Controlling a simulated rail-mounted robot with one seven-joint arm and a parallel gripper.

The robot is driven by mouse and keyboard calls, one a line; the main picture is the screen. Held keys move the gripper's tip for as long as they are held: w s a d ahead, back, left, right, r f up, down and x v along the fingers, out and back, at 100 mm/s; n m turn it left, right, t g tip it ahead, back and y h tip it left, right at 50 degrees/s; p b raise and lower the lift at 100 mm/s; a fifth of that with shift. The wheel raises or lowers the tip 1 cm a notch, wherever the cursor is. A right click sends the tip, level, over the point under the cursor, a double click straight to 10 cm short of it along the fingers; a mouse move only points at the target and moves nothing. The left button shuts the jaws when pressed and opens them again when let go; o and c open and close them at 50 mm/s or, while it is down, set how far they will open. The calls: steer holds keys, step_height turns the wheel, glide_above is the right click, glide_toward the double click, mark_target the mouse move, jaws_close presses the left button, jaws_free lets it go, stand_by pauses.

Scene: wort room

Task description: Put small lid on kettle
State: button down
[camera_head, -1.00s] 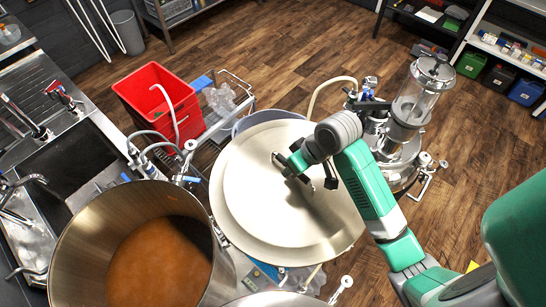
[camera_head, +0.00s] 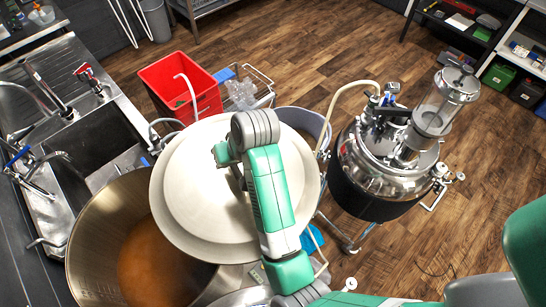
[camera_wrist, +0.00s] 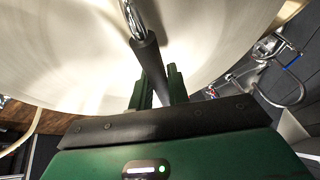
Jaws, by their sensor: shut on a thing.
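The lid (camera_head: 190,190) is a large round off-white disc with a raised inner ring. My gripper (camera_head: 232,160) is shut on the lid's handle at the lid's middle. The wrist view shows the dark handle bar (camera_wrist: 148,55) between my gripper's fingers (camera_wrist: 158,88), with the lid's pale face (camera_wrist: 70,45) beyond. The kettle (camera_head: 95,240) is a wide steel pot with orange-brown liquid (camera_head: 150,265) inside. The lid is held above it and hides the kettle's upper right part. I cannot tell the gap between lid and rim.
A steel sink (camera_head: 105,140) is at the left. A red bin (camera_head: 180,85) and a wire basket (camera_head: 250,90) stand behind the lid. A steel vessel with a glass cylinder (camera_head: 445,100) stands to the right. Hoses run nearby.

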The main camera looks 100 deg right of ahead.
mark_target(184, 189)
steer(key=w+a+n, duration=0.1)
steer(key=w, duration=0.3)
steer(key=w+a+n, duration=0.1)
steer(key=w, duration=0.4)
steer(key=w+a+r+n+y, duration=0.1)
steer(key=w, duration=0.3)
steer(key=shift+w+a+r+t, duration=0.1)
steer(key=shift+w+t, duration=0.15)
steer(key=shift+t, duration=0.15)
steer(key=w+a+n, duration=0.2)
steer(key=w+a, duration=0.2)
steer(key=w, duration=0.3)
steer(key=w+a+n+y, duration=0.1)
steer(key=w+a, duration=0.3)
steer(key=w, duration=0.3)
steer(key=shift+a+r+n, duration=0.15)
steer(key=shift+r+n, duration=0.15)
steer(key=shift+n, duration=0.1)
steer(key=shift+f, duration=0.1)
step_height(184, 189, down, 8)
steer(key=b, duration=0.7)
steer(key=shift+f, duration=0.15)
steer(key=shift+s, duration=0.1)
